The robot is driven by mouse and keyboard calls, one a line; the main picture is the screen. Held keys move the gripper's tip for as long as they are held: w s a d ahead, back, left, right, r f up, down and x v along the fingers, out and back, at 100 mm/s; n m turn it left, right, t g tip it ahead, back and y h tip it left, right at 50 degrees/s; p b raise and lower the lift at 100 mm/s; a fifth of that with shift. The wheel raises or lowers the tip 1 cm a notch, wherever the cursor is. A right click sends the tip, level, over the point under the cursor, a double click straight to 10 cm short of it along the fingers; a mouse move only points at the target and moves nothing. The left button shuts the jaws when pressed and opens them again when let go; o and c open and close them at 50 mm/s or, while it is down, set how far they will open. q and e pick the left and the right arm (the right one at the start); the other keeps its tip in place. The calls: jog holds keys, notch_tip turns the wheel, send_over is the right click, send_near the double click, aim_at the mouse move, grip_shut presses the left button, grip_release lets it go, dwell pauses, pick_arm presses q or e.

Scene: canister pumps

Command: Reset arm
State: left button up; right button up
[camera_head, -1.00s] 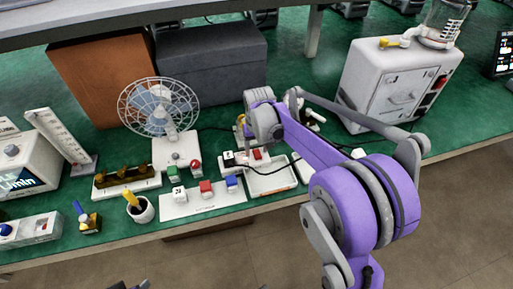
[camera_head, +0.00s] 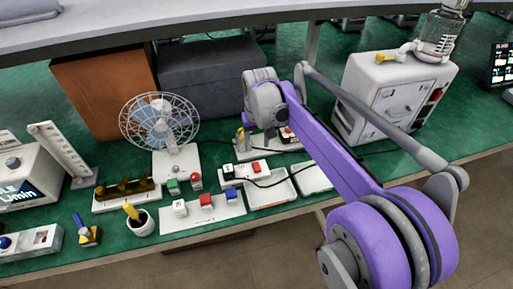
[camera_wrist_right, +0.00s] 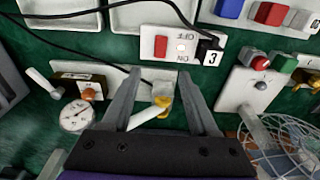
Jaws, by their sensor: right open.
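My right arm is purple and grey and reaches over the green bench from the right. Its wrist hangs above the bench behind the power strip (camera_head: 246,172). In the right wrist view my right gripper (camera_wrist_right: 160,75) is open, its two grey fingers spread apart with nothing clasped. A small yellow-and-white lever fitting (camera_wrist_right: 162,102) shows below, between the fingers in the picture; the gap in height is unclear. The power strip with its red switch (camera_wrist_right: 161,46) lies ahead of the fingertips. My left gripper is out of view.
A dial gauge (camera_wrist_right: 77,116) is left of the fingers in the wrist view. A white cabinet (camera_head: 390,95) stands right, a grey box (camera_head: 212,75) behind.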

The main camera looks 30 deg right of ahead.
jog(key=shift+r, duration=0.1)
dwell(0.4)
jog(key=s+a+f+n+t+p, duration=0.1)
jog(key=s+a, duration=0.4)
jog(key=s, duration=0.5)
jog(key=s+a+f+n+t+p, duration=0.1)
jog(key=s+a+t+p, duration=0.2)
jog(key=s, duration=0.8)
jog(key=shift+a+f+n+p, duration=0.3)
jog(key=shift+a+p, duration=0.35)
jog(key=shift+a, duration=0.5)
